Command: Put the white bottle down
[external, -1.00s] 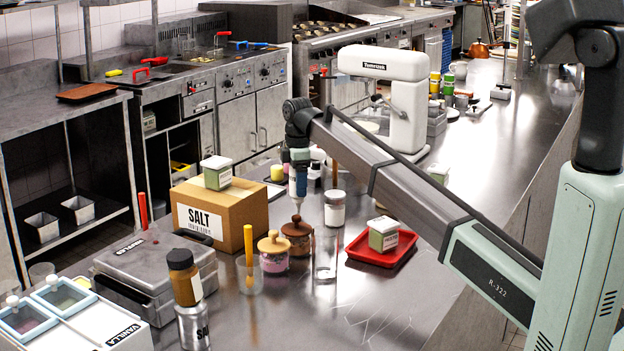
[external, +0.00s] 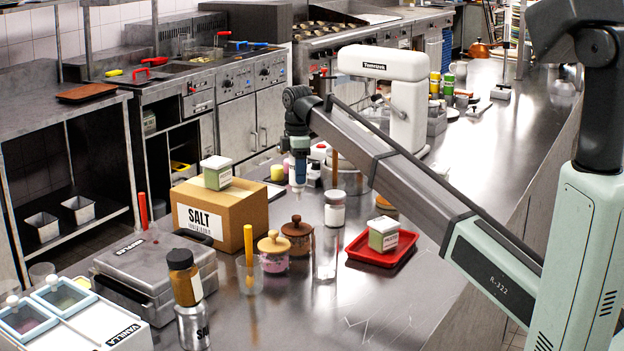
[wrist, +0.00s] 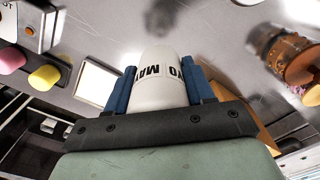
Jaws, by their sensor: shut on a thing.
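The white bottle (wrist: 160,82) shows in the wrist view with dark "MAYO" lettering, upside down in the picture. My gripper (wrist: 160,88) is shut on it, with one blue finger on each side. In the external view my gripper (external: 299,170) hangs pointing down over the counter, to the right of the salt box. The bottle is small and mostly hidden by the fingers there.
The salt box (external: 225,216) stands left of my gripper, with a small green-and-white container (external: 216,173) on top. A white-lidded jar (external: 335,210) is close on the right. Lidded jars (external: 273,252) stand in front. A red tray (external: 362,254) lies to the right.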

